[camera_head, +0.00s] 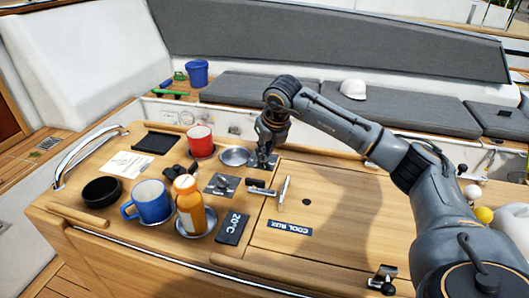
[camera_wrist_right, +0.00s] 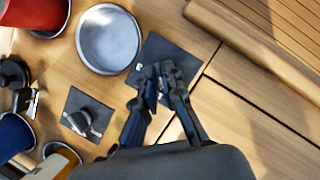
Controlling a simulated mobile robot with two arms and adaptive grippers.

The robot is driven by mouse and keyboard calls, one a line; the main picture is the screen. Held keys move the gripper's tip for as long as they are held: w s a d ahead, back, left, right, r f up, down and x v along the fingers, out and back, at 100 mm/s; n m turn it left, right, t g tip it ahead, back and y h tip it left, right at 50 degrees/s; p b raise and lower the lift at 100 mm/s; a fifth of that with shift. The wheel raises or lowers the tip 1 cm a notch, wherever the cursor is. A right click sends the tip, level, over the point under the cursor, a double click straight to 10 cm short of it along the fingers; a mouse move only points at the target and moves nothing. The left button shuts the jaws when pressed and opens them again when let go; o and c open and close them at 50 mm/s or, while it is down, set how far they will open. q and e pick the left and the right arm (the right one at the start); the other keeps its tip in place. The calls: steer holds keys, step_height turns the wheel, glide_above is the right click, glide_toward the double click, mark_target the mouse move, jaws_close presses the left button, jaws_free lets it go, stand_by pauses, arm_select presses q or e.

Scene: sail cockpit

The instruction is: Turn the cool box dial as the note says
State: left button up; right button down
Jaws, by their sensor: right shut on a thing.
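My right gripper (camera_head: 264,160) reaches down onto a dark square plate near the back of the wooden table. In the right wrist view the gripper (camera_wrist_right: 157,80) is shut on a small knob, mostly hidden by the fingers, on this dark plate (camera_wrist_right: 160,50). A second dark plate with a knob (camera_head: 222,184) sits nearer the front; it also shows in the right wrist view (camera_wrist_right: 88,117). A white note (camera_head: 128,163) lies at the left; its writing is too small to read. A dark display (camera_head: 232,228) reads 20°C. A "COOL BOX" label (camera_head: 290,228) is on the lid. My left gripper is out of view.
A red mug (camera_head: 201,141), a metal dish (camera_head: 234,156), a blue mug (camera_head: 151,202), an orange bottle (camera_head: 188,205) and a black bowl (camera_head: 102,191) stand on the table. The lid (camera_head: 330,215) is mostly clear.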

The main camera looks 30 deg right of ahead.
steer(key=shift+a+m+h+b, duration=0.1)
steer(key=shift+m+h+b, duration=0.5)
steer(key=shift+m, duration=1.3)
steer(key=c, duration=1.5)
jaws_free()
steer(key=shift+o, duration=0.2)
steer(key=shift+r, duration=0.1)
steer(key=v, duration=1.1)
steer(key=shift+a+r, duration=0.2)
steer(key=shift+r, duration=0.25)
steer(key=shift+w, duration=0.1)
